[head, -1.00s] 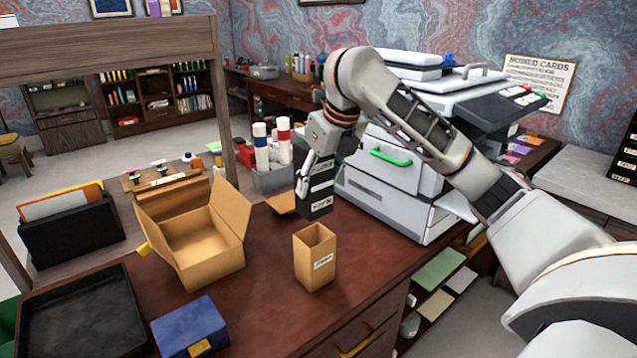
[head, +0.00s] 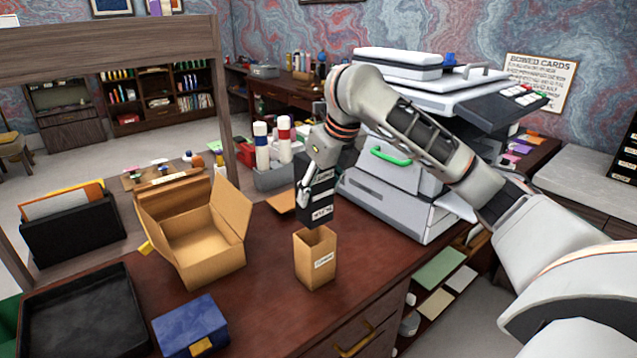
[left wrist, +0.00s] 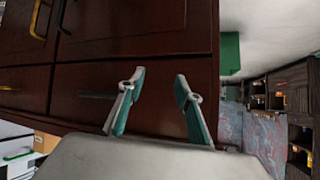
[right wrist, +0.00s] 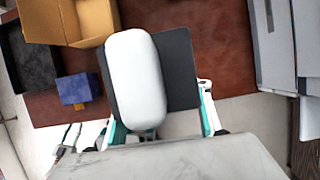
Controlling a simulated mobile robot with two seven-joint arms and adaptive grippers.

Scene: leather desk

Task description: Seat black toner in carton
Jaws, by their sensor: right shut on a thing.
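The black toner (head: 318,203), a dark block with white labels, is held upright in my right gripper (head: 303,190). In the head view its lower end is just above the back rim of a small, tall, open-topped brown carton (head: 313,268) with a white label; I cannot tell whether they touch. The carton stands on the dark red desk. In the right wrist view the toner (right wrist: 180,70) sits between the fingers of my right gripper (right wrist: 160,118), partly behind a white rounded shape, and hides the carton. My left gripper (left wrist: 160,82) is open and empty in the left wrist view, before brown drawer fronts.
A larger open cardboard box (head: 200,245) stands left of the carton. A black tray (head: 85,310) and a blue box (head: 190,325) are at the front left. A white printer (head: 410,185) stands at the right back. Desk right of the carton is clear.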

